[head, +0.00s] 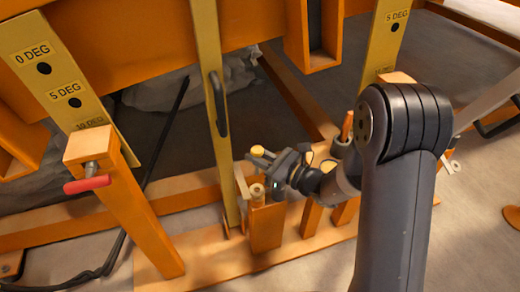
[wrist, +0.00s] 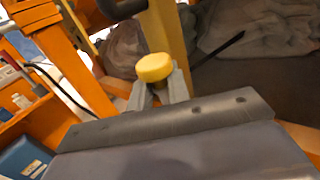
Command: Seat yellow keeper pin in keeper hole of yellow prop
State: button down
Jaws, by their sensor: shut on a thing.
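The yellow keeper pin shows its round yellow head (head: 257,150) in the head view, at the tip of my gripper (head: 262,163). In the wrist view the pin head (wrist: 154,67) sits between the two grey fingers of my gripper (wrist: 158,92), which are shut on it. The pin's shank is mostly hidden. The yellow prop (head: 207,60) is a long upright bar with a black handle, left of my gripper. It also shows behind the pin in the wrist view (wrist: 178,38). The pin looks apart from the prop in the head view. I cannot make out the keeper hole.
An orange post (head: 267,228) with a pale cylinder on top stands just below my gripper. A red-handled clamp (head: 88,184) is on an orange post at the left. Yellow degree plates (head: 62,80) flank the frame. A dark gap lies behind the prop.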

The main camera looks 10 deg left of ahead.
aim_at(257, 175)
jog(key=shift+a, duration=0.2)
jog(key=shift+d, duration=0.1)
jog(key=shift+f+b, duration=2.6)
jog(key=shift+f, duration=0.3)
jog(key=shift+b, duration=0.35)
jog(key=shift+f+b, duration=0.3)
jog(key=shift+f, duration=0.1)
jog(key=shift+f+b, duration=0.9)
jog(key=shift+f, duration=0.15)
jog(key=shift+f+b, duration=1)
jog(key=shift+f, duration=0.35)
jog(key=shift+f, duration=0.9)
